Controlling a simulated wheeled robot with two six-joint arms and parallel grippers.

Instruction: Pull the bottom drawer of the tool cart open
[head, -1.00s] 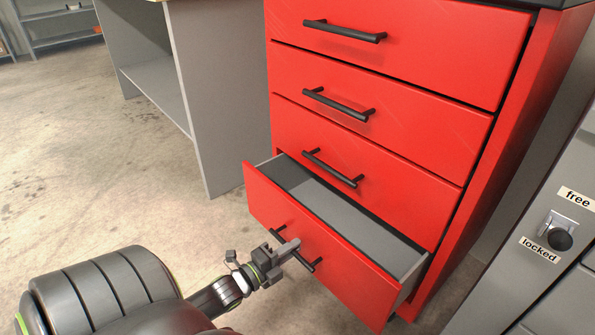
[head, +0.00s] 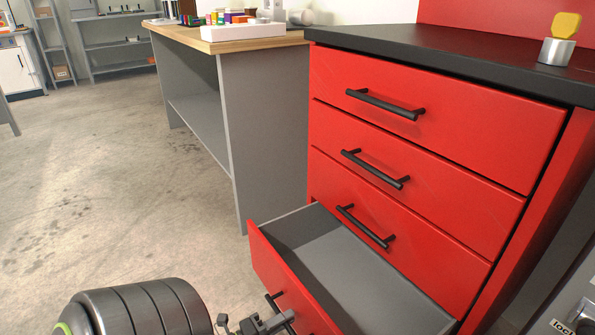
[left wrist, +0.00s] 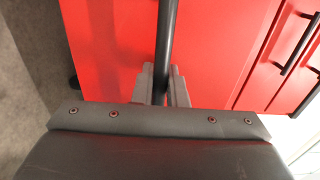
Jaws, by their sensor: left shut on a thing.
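The red tool cart (head: 412,150) stands at the right with several drawers, each with a black bar handle. Its bottom drawer (head: 345,270) is pulled well out, and its grey inside looks empty. The upper drawers are closed. My left gripper (head: 272,324) is at the bottom drawer's front, low in the head view and partly cut off by the frame edge. In the left wrist view its fingers (left wrist: 162,86) are shut around the black handle bar (left wrist: 165,45) of the drawer. My right gripper is not in view.
A grey workbench (head: 270,130) with a wooden top stands left of the cart. A white tray (head: 255,32) with coloured items lies on it. A grey unit (head: 575,310) is at the lower right. The concrete floor at left is clear.

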